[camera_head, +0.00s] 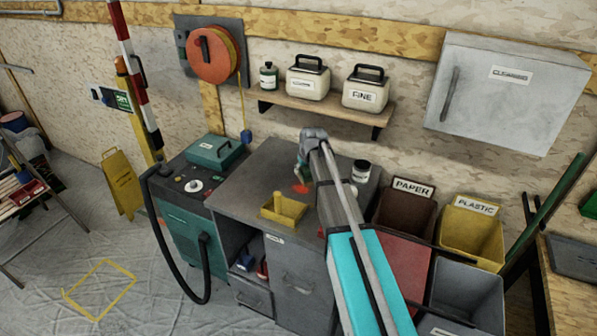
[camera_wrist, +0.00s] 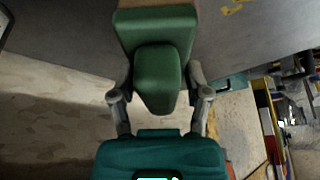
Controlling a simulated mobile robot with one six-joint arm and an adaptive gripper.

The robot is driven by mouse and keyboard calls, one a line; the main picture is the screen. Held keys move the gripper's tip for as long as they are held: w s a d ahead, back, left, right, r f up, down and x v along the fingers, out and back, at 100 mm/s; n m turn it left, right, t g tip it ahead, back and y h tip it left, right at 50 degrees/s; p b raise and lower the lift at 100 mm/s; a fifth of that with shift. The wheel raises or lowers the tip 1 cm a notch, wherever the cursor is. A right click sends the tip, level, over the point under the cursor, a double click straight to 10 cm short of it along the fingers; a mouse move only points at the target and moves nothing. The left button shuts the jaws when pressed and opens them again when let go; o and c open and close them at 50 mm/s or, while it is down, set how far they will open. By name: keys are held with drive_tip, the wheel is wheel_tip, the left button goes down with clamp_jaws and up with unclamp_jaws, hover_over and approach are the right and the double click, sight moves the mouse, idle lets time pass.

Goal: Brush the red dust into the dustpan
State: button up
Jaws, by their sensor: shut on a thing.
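My gripper (camera_wrist: 160,92) is shut on a green brush (camera_wrist: 155,22), with one finger on each side of its handle. In the head view my arm reaches over the grey workbench (camera_head: 247,184), and the gripper (camera_head: 303,165) is above its middle. The red dust (camera_head: 300,188) shows as a small patch on the bench top, just below the gripper. The yellow dustpan (camera_head: 270,212) lies on the bench nearer the front edge, slightly left of the dust. My arm hides part of the bench; whether the bristles touch it cannot be told.
A dark-lidded jar (camera_head: 361,170) stands on the bench right of my arm. A teal case (camera_head: 215,151) sits on the machine at left. A shelf (camera_head: 325,112) with containers hangs above the back. Paper (camera_head: 405,207) and plastic (camera_head: 470,232) bins stand at right.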

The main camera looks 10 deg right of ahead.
drive_tip(key=shift+s+a, duration=0.5)
drive_tip(key=shift+a, duration=0.4)
drive_tip(key=shift+f, duration=0.2)
drive_tip(key=shift+f+b, duration=2.8)
drive_tip(key=shift+b, duration=0.2)
drive_tip(key=shift+f+b, duration=0.8)
drive_tip(key=shift+w, duration=0.15)
drive_tip(key=shift+w+d+r, duration=0.1)
drive_tip(key=shift+w+d, duration=0.5)
drive_tip(key=shift+w, duration=0.15)
drive_tip(key=shift+w+d+r, duration=0.1)
drive_tip(key=shift+w+d, duration=0.45)
drive_tip(key=shift+w, duration=0.2)
drive_tip(key=shift+w+f, duration=0.1)
